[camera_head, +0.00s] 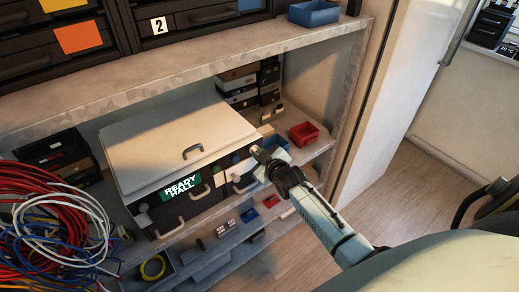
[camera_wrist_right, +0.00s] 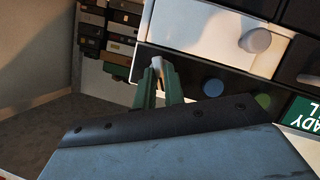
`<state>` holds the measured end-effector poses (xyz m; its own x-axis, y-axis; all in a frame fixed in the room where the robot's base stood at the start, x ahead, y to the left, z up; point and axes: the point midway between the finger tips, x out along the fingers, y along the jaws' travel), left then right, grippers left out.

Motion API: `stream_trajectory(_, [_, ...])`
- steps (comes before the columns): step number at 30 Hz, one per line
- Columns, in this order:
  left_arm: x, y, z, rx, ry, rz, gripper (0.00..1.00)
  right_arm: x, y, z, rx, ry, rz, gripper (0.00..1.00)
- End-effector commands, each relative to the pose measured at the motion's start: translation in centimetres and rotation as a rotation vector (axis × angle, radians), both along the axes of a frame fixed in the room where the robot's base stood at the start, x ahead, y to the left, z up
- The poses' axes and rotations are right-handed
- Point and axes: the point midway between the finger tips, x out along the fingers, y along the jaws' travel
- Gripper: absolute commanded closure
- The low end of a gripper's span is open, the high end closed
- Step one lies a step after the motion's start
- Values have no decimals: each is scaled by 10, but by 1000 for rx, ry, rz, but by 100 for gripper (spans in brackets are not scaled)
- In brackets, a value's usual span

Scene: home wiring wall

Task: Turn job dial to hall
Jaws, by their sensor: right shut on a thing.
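The wiring machine is a box with a white lid (camera_head: 170,130) and a dark front panel on the shelf. Its green display (camera_head: 181,188) reads "READY HALL"; part of it shows upside down in the right wrist view (camera_wrist_right: 303,118). My right gripper (camera_head: 262,154) is at the right end of the panel. In the right wrist view its green fingers (camera_wrist_right: 157,75) are closed together at the dark front, on a small pale part that looks like the job dial, mostly hidden by the fingers. My left gripper is not in view.
A red bin (camera_head: 304,133) stands right of the machine, close to my right gripper. Red, white and blue cables (camera_head: 55,225) lie at the left. A shelf board (camera_head: 215,65) runs above the machine. Open floor (camera_head: 400,190) lies at the right.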

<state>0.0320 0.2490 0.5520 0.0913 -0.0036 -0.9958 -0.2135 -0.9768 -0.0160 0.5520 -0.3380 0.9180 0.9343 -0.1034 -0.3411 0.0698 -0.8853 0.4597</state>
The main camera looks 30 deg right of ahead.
Motion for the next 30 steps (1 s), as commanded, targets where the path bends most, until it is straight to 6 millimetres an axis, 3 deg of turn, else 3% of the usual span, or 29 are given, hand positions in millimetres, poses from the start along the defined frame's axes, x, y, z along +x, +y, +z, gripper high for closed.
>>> stream_trajectory(9, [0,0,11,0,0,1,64,0,-1,1,111,8,1,100])
stream_trajectory(24, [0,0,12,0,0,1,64,0,-1,0,129,8,0,100])
stream_trajectory(25, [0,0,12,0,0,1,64,0,-1,0,129,8,0,85])
stream_trajectory(30, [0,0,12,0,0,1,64,0,-1,0,128,8,1,67])
